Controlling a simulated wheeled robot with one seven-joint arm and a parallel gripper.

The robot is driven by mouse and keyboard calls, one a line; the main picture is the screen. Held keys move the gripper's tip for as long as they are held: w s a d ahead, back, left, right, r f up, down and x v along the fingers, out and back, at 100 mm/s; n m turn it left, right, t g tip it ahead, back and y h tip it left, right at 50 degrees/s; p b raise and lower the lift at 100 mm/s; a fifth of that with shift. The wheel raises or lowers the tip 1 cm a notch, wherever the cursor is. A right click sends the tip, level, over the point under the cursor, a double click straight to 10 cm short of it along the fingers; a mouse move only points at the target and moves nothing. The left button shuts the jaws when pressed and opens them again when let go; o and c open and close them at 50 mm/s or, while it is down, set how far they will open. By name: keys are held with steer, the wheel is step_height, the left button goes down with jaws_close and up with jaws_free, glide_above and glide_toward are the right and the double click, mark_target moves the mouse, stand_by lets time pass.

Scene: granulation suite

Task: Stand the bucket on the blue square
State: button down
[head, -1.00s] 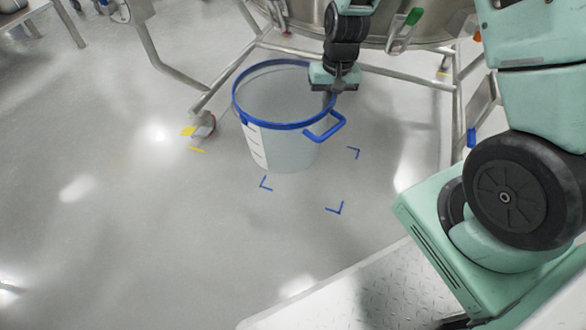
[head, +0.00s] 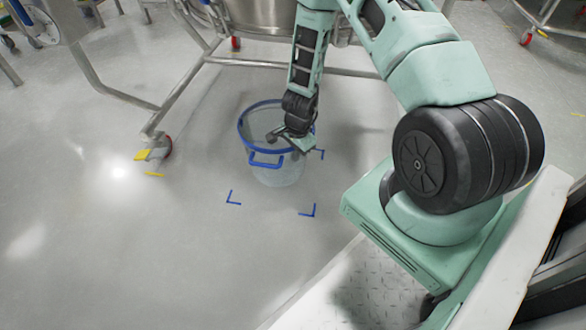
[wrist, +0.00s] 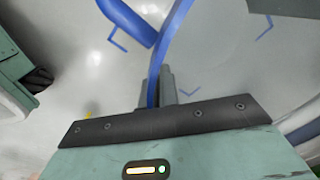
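The bucket (head: 280,175) is translucent with a blue rim and a blue side handle (head: 265,161) facing the camera. It looks upright. The blue square is marked by corner marks on the floor; front left (head: 233,199), front right (head: 309,211) and right (head: 319,154) ones show, and the far left is hidden behind the bucket. The bucket's base appears inside the marks; whether it touches the floor I cannot tell. My gripper (head: 294,142) is at the rim's right side. In the wrist view, the blue rim (wrist: 170,40) runs between the fingers (wrist: 158,92), which look closed on it.
A steel vessel on a tubular frame (head: 270,62) stands close behind the bucket. A caster (head: 158,150) with yellow floor marks is to the left. The floor in front and to the left is clear.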

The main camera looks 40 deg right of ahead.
step_height(320, 180, down, 5)
steer(key=b, duration=0.2)
steer(key=shift+b, duration=0.3)
steer(key=c, duration=2.1)
jaws_free()
steer(key=shift+f, duration=0.15)
steer(key=o, duration=0.4)
